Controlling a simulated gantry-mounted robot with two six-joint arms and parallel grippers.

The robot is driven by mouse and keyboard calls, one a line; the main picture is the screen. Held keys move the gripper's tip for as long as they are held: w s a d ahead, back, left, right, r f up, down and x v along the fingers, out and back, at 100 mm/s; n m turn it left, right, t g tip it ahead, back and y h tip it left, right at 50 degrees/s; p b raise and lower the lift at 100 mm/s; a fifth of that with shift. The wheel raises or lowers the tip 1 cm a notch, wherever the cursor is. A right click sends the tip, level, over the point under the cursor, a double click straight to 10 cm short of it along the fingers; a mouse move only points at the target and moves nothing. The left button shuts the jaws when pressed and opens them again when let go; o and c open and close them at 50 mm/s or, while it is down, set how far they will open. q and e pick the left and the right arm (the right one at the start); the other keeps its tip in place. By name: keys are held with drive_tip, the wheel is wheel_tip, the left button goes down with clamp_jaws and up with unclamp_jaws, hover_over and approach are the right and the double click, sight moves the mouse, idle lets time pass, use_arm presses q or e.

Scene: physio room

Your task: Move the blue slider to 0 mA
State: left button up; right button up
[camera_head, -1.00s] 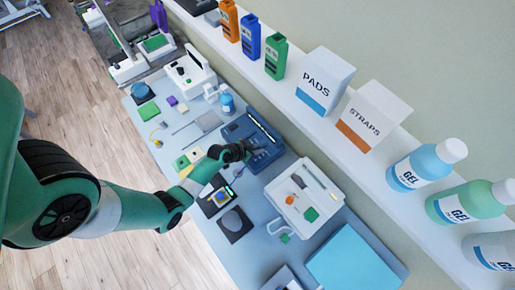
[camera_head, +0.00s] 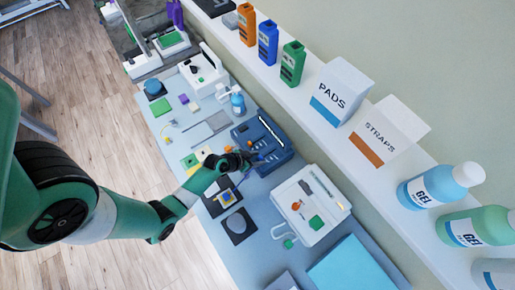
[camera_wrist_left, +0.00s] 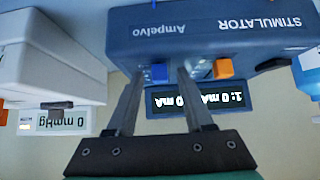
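The blue stimulator (camera_head: 276,152) stands on the table in the head view, with my left gripper (camera_head: 252,160) at its front. In the left wrist view the stimulator (camera_wrist_left: 205,30) appears upside down. Its blue slider (camera_wrist_left: 159,72) lies between the two spread fingers of my left gripper (camera_wrist_left: 160,78); I cannot tell if either finger touches it. The orange slider (camera_wrist_left: 223,68) is just beyond the right finger. The display (camera_wrist_left: 215,98) shows upside-down "1: 0 mA" and a second "0 mA", partly hidden by a finger. My right gripper is not in view.
A white device (camera_wrist_left: 45,60) with a "0 mmHg" display stands beside the stimulator. A shelf (camera_head: 330,130) with bottles and boxes runs along the wall above the table.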

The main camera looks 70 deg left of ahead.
use_arm(q)
drive_tip(key=p+v, duration=0.2)
drive_tip(key=v, duration=0.9)
drive_tip(key=shift+r, duration=0.25)
drive_tip(key=shift+s, duration=0.15)
